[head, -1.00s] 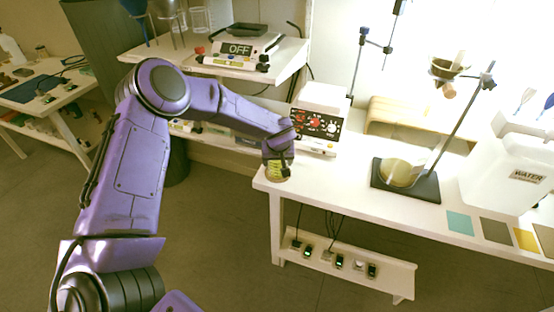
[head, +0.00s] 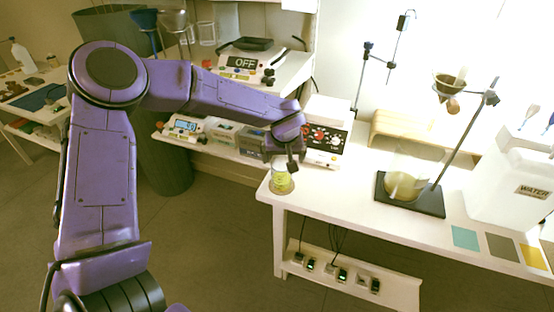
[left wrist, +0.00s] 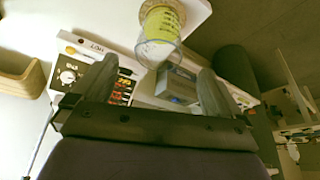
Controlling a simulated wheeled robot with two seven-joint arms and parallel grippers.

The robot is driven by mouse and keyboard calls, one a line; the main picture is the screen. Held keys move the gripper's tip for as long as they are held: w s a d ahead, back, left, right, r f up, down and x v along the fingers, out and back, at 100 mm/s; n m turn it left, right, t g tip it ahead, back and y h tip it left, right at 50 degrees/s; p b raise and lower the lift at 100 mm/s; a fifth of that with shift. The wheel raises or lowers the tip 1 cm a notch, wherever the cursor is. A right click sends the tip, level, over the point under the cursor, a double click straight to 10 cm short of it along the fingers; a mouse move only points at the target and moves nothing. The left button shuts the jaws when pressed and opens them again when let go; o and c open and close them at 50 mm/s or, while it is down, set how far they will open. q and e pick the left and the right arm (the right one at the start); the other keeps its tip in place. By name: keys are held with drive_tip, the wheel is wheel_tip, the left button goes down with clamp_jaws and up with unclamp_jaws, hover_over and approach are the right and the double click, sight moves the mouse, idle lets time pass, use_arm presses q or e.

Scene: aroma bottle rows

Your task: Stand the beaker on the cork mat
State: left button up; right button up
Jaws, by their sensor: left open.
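The beaker (head: 281,178), clear with yellow-green liquid, stands upright at the left front corner of the white bench. It stands on the round tan cork mat (head: 284,190), whose edge shows around its base. My left gripper (head: 291,162) is just above and behind the beaker in the head view. In the left wrist view, my left gripper's fingers (left wrist: 158,72) are spread wide with nothing held between them. The beaker (left wrist: 161,26) lies just beyond the fingertips there, apart from both fingers. My right gripper is not in view.
A white device with red knobs (head: 325,136) stands behind the beaker. To the right are a stand with a flask (head: 404,182) and a water container (head: 508,186). Coloured squares, including a teal one (head: 465,237), lie at the bench front. Bench between is clear.

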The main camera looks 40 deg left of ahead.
use_arm(q)
drive_tip(key=s+f+y, duration=0.4)
drive_tip(key=s+f, duration=0.9)
drive_tip(key=f, duration=0.5)
drive_tip(key=s+d+f+h, duration=0.1)
drive_tip(key=s+f, duration=0.3)
drive_tip(key=s, duration=0.7)
drive_tip(key=s+d+f+h, duration=0.2)
drive_tip(key=s+f, duration=0.3)
drive_tip(key=s, duration=0.6)
drive_tip(key=shift+d+g, duration=0.3)
drive_tip(key=shift+d, duration=0.1)
drive_tip(key=shift+f, duration=0.1)
